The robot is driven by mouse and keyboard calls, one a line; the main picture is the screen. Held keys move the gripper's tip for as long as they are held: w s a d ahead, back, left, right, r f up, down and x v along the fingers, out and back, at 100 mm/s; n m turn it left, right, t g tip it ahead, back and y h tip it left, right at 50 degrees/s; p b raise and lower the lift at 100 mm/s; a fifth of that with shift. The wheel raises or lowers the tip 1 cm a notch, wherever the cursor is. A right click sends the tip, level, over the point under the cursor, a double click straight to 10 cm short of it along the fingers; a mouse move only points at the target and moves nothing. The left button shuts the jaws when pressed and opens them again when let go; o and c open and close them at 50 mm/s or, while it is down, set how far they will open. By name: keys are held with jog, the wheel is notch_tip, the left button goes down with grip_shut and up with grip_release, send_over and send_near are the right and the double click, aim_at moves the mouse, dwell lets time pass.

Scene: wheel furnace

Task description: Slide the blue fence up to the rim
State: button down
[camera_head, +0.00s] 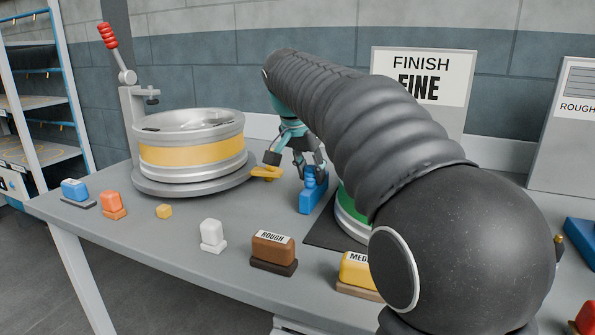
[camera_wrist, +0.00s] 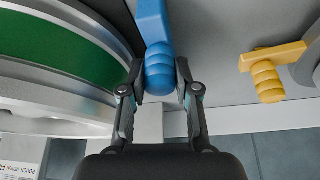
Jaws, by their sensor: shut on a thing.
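The blue fence (camera_head: 313,190) stands on the grey bench, left of the wheel with the green band (camera_head: 347,208). My gripper (camera_head: 298,160) reaches down from above it. In the wrist view my gripper (camera_wrist: 160,76) is shut on the ribbed blue knob of the fence (camera_wrist: 152,25), one finger on each side. In the wrist view the green-banded wheel (camera_wrist: 55,45) with its silver rim (camera_wrist: 115,25) lies just left of the fence. My arm hides much of this wheel in the head view.
A yellow fence (camera_head: 266,172) sits by the turntable of the yellow-banded wheel (camera_head: 190,145) at left. Brown ROUGH (camera_head: 273,248) and yellow (camera_head: 357,268) blocks stand at the front. A FINISH FINE sign (camera_head: 420,75) stands behind my arm. Bare bench lies between the fences.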

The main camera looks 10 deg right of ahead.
jog(key=c, duration=0.8)
grip_release()
jog(key=shift+c, duration=0.2)
jog(key=v, duration=1.2)
